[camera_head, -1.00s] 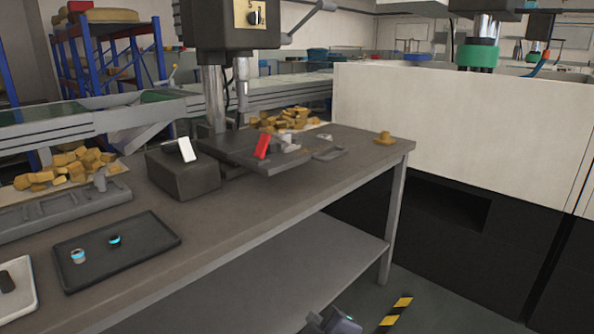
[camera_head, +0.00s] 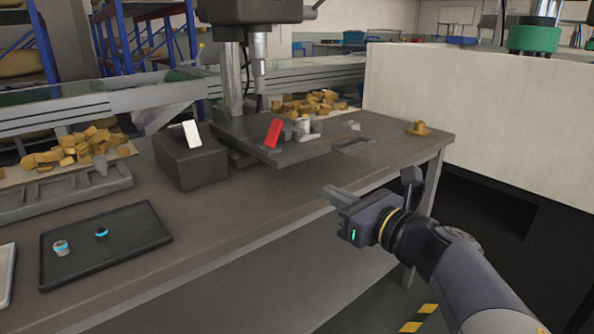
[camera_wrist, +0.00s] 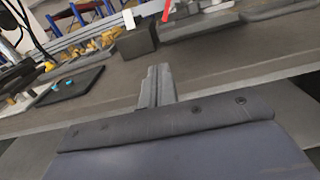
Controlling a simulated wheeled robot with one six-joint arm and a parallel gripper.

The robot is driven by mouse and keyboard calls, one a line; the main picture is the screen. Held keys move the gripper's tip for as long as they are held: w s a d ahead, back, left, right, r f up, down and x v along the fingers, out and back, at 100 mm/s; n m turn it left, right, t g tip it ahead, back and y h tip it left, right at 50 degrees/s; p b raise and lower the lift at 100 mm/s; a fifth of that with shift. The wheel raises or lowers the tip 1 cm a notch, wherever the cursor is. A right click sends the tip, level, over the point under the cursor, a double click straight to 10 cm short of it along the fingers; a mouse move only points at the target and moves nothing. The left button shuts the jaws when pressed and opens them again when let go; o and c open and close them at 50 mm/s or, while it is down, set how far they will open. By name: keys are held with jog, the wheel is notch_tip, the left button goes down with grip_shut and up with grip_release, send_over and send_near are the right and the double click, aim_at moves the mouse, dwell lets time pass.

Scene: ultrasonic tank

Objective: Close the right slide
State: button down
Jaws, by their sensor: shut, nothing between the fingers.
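No part is plainly marked as the right slide, and I cannot tell which one it is. A red upright plate (camera_head: 273,133) stands tilted on the dark machine table (camera_head: 285,152) under the drill column. A white tilted plate (camera_head: 191,134) stands on a dark box (camera_head: 190,164) to its left. My gripper (camera_head: 338,196) is shut and empty in front of the bench's front edge, apart from both plates. In the wrist view my gripper (camera_wrist: 156,82) points toward the bench, with the white plate (camera_wrist: 129,19) and red plate (camera_wrist: 166,10) beyond it.
The bench (camera_head: 225,215) has bare room along its front. A black tray (camera_head: 105,258) with two small blue-marked parts lies at left. A brass-coloured part (camera_head: 418,129) sits near the right corner. A large white cabinet (camera_head: 480,110) stands close at right.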

aim_at(239, 141)
jog(key=b+x, duration=0.2)
jog(key=x, duration=1.2)
jog(key=shift+f, duration=0.1)
jog(key=shift+w+a, duration=0.4)
jog(key=shift+w, duration=0.1)
jog(key=p+x, duration=0.1)
jog(key=x, duration=1.8)
jog(key=shift+r, duration=0.25)
jog(key=shift+r, duration=0.1)
